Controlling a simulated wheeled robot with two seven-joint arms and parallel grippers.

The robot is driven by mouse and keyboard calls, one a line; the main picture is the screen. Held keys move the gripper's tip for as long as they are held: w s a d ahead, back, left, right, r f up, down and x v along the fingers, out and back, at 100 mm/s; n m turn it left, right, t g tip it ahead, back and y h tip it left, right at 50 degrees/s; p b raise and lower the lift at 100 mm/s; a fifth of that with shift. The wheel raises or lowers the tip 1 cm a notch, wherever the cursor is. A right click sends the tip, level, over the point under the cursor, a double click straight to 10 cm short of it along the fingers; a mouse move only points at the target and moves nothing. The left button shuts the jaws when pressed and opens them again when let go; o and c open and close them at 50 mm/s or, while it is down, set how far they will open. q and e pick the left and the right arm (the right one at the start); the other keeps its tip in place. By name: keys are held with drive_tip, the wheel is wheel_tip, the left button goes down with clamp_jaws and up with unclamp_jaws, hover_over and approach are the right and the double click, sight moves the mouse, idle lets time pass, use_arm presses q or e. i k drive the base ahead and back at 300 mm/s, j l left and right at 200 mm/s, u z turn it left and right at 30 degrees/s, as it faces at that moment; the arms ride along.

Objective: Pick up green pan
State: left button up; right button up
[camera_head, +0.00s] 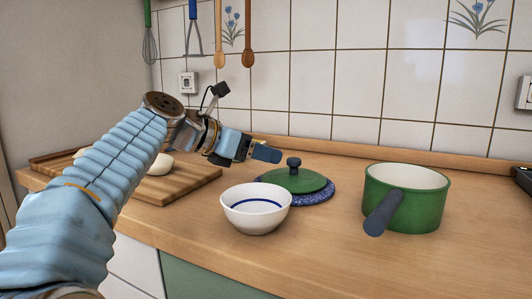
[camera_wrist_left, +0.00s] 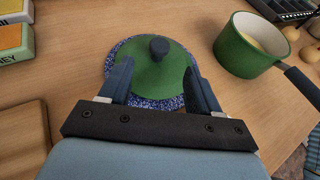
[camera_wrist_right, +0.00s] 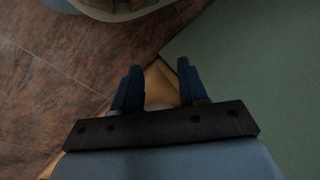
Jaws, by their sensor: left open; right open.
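The green pan (camera_head: 418,208) has a cream inside and a dark handle (camera_head: 384,212) pointing toward the front left. It stands upright on the wooden counter, right of the bowl. It also shows at the upper right of the left wrist view (camera_wrist_left: 240,55). My left gripper (camera_head: 262,152) is open and empty, behind the bowl and left of the pan. In the left wrist view its fingers (camera_wrist_left: 160,85) frame the green lid, with the pan off to the right. My right gripper (camera_wrist_right: 158,85) is open and empty, low by a green panel, away from the pan.
A green lid (camera_head: 300,181) with a dark knob lies on a blue speckled trivet (camera_head: 318,198). A white bowl (camera_head: 256,212) stands in front of it. A cutting board (camera_head: 190,184) is at the left. Utensils hang on the tiled wall. The counter front between bowl and pan is clear.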

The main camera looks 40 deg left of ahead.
sight(402, 198)
drive_tip(key=k, duration=1.5)
